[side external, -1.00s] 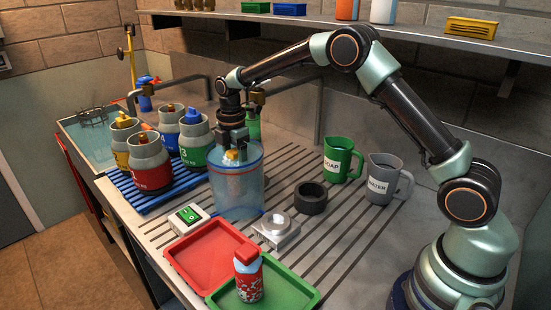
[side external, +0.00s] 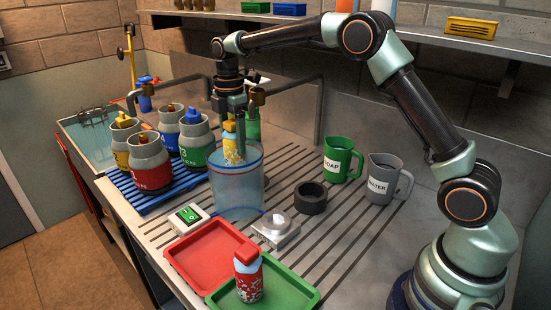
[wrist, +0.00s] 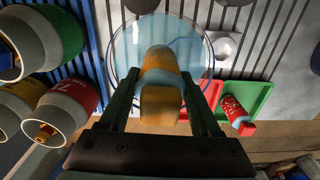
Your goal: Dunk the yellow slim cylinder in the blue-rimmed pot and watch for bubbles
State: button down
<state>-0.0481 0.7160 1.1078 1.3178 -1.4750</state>
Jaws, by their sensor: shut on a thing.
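The yellow slim cylinder (side external: 232,147) has pale markings and a yellow cap. My gripper (side external: 231,118) is shut on its upper part and holds it upright, with its lower end at about the rim of the blue-rimmed pot (side external: 238,188). The pot is clear, with bluish water inside. In the wrist view the yellow cylinder (wrist: 160,80) lies between my two fingers, over the pot's round opening (wrist: 119,50). I cannot see bubbles in the water.
Several large cylinders stand on a blue rack (side external: 160,196) at left. A green SOAP jug (side external: 340,160), grey WATER jug (side external: 382,180) and black ring (side external: 310,198) are at right. Red (side external: 195,262) and green (side external: 300,288) trays lie in front, with a red-and-white bottle (side external: 249,282).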

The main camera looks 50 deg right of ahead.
jog(key=shift+r, duration=4.95)
